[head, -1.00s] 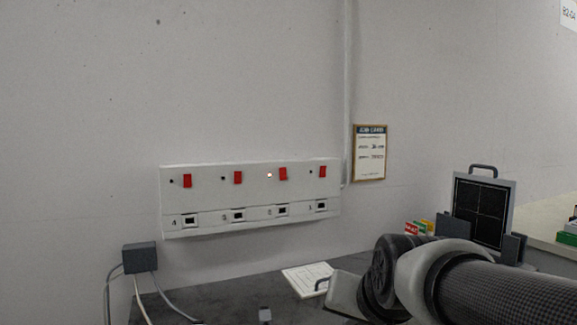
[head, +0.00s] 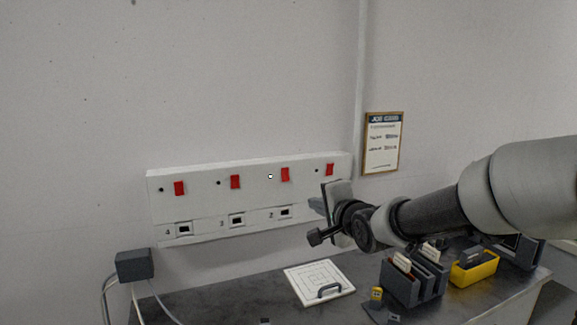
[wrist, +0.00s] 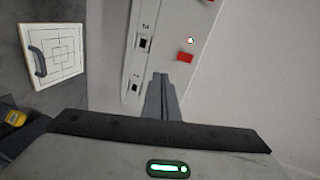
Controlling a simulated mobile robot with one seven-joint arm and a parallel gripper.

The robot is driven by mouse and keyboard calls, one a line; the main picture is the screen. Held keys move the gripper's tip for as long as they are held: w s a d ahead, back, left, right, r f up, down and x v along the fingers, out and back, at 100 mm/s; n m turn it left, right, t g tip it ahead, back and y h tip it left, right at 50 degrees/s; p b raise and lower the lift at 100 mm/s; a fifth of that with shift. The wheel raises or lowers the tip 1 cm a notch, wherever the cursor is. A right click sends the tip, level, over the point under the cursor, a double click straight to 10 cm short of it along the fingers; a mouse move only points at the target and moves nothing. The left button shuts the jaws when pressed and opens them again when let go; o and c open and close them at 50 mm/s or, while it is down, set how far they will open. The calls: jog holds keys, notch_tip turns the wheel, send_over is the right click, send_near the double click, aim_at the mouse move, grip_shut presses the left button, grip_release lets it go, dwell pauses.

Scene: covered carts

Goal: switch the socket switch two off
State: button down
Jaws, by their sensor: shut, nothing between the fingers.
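A white socket panel (head: 215,211) on the wall carries red switches in a row, with numbered sockets below. Switch two (head: 285,174) is third from the left, and the small lamp (head: 270,176) beside it looks lit. In the wrist view, switch two (wrist: 185,57) shows next to its glowing lamp (wrist: 190,41). My gripper (head: 314,204) is shut and empty, in front of the panel's right part, lower than switch two and to its right. Its fingertips (wrist: 161,78) appear apart from that switch. My gripper hides the socket of switch one in the head view.
A white board with a handle (head: 319,283) lies on the dark worktop (head: 235,300). A grey rack (head: 412,282) and a yellow bin (head: 474,268) stand at the right. A grey box with cables (head: 134,265) is at the left. A framed card (head: 383,142) hangs on the wall.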

jog(key=shift+m+t+y, duration=0.4)
jog(key=shift+t+y, duration=0.1)
jog(key=shift+y, duration=0.1)
jog(key=r, duration=0.2)
jog(key=a+r, duration=0.1)
jog(key=shift+w+r, duration=0.3)
jog(key=shift+r, duration=0.1)
jog(key=shift+a, duration=0.1)
jog(key=b, duration=0.3)
send_near(286, 178)
jog(key=x, duration=0.6)
jog(key=shift+w, duration=0.25)
